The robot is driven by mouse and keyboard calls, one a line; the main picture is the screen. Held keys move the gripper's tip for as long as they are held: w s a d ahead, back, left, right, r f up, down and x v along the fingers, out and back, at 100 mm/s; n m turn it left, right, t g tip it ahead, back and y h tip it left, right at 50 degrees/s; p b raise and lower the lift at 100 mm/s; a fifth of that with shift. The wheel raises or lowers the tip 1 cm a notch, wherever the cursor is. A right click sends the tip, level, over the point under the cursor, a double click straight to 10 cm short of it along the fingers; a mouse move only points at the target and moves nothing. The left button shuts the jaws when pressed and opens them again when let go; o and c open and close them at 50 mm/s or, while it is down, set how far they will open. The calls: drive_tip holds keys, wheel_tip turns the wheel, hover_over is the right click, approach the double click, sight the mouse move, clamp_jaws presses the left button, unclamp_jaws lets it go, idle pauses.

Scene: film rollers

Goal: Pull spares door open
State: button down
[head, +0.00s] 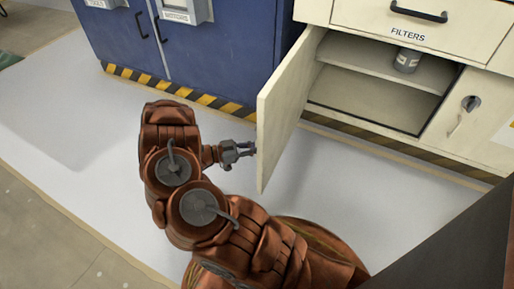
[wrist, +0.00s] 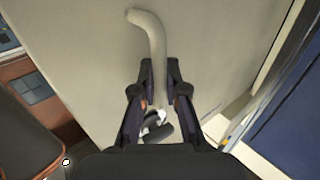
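The cream cabinet door (head: 285,115) stands swung well out from the cabinet, hinged on the left of its opening. I see its inner face in the head view; no spares label shows. Its outer face (wrist: 90,55) fills much of the wrist view. A grey curved handle (wrist: 152,32) runs down that face and passes between my fingers. My gripper (head: 252,149) is on the outer side of the door, near its free edge. In the wrist view my gripper (wrist: 159,66) appears closed around the handle. The handle is hidden in the head view.
The open compartment (head: 365,97) has a shelf (head: 375,75) with a grey can (head: 407,60). A drawer labelled FILTERS (head: 410,25) is above it. A closed cream door (head: 475,120) is at right. Blue cabinets (head: 215,55) stand at left. The pale floor (head: 75,120) at left is clear.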

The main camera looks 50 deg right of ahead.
drive_tip(key=c, duration=1.2)
unclamp_jaws()
drive_tip(key=shift+w+d, duration=0.1)
drive_tip(key=v, duration=1.2)
